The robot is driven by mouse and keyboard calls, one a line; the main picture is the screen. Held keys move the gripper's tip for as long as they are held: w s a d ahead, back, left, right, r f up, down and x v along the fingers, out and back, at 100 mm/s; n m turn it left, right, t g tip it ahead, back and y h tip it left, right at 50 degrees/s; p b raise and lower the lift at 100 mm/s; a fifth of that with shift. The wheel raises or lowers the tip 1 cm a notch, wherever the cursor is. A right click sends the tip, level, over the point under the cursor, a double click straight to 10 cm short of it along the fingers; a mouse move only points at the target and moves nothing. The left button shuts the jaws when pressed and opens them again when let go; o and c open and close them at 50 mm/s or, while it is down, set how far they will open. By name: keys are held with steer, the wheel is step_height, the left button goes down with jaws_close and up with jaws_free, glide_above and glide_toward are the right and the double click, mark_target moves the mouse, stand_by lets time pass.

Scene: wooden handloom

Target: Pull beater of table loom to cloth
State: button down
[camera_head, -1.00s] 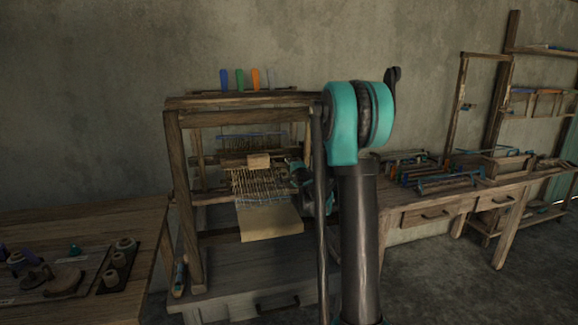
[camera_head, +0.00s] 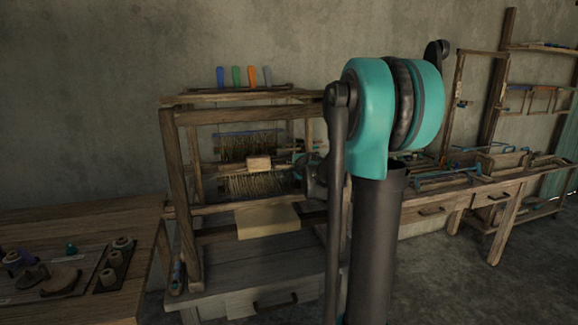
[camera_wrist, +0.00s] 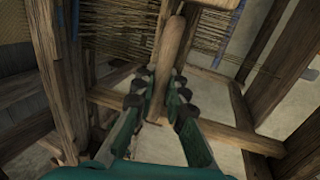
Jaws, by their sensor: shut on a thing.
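The table loom (camera_head: 183,190) stands left of my arm in the head view. Its beater shows a pale block (camera_head: 258,163) at mid-height, with a dense row of threads (camera_head: 255,186) under it. The pale cloth (camera_head: 267,222) lies lower, at the front. My gripper (camera_wrist: 157,92) is shut around a wooden bar (camera_wrist: 171,50) in the wrist view, which looks like the beater's handle. In the head view the gripper is mostly hidden behind my arm, at the loom's right side. The line where beater and cloth meet is not clear.
Loom frame posts and rails (camera_wrist: 230,136) surround the gripper closely. A table (camera_head: 70,232) with spools stands at the left. A workbench (camera_head: 440,205) with tools stands at the right. Several coloured handles (camera_head: 236,77) stand on top of the loom.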

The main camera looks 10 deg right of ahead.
steer(key=shift+g, duration=0.8)
steer(key=shift+v, duration=2.05)
steer(key=c, duration=1.8)
jaws_free()
steer(key=shift+s+f, duration=0.15)
steer(key=shift+s, duration=0.05)
steer(key=a+v, duration=0.1)
steer(key=v, duration=1.1)
steer(key=shift+d, duration=0.45)
